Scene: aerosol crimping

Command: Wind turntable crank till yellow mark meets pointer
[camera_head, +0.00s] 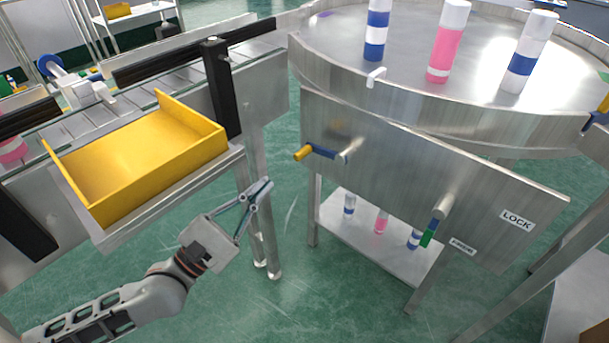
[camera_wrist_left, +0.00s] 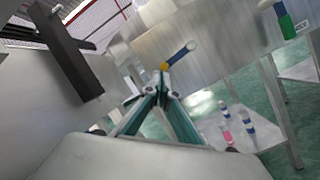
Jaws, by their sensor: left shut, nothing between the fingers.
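The crank shows on the metal front panel (camera_head: 400,170) under the turntable (camera_head: 480,80). It has a blue arm (camera_head: 322,151) with a yellow knob (camera_head: 302,153), which points left from its hub (camera_head: 347,152). A small white tab, perhaps the pointer (camera_head: 375,76), sits at the turntable's near rim. I cannot make out a yellow mark on the turntable for sure. My left gripper (camera_head: 262,190) is shut and empty, below and left of the knob, apart from it. In the left wrist view the knob (camera_wrist_left: 164,66) appears just beyond the fingertips (camera_wrist_left: 160,92). My right gripper is not in view.
Blue-white and pink cans (camera_head: 445,42) stand on the turntable. A green-tipped lock handle (camera_head: 430,232) is on the panel's right, near a LOCK label (camera_head: 516,220). A yellow tray (camera_head: 140,160) stands left, beside a black post (camera_head: 221,88). A lower shelf (camera_head: 385,243) holds more cans.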

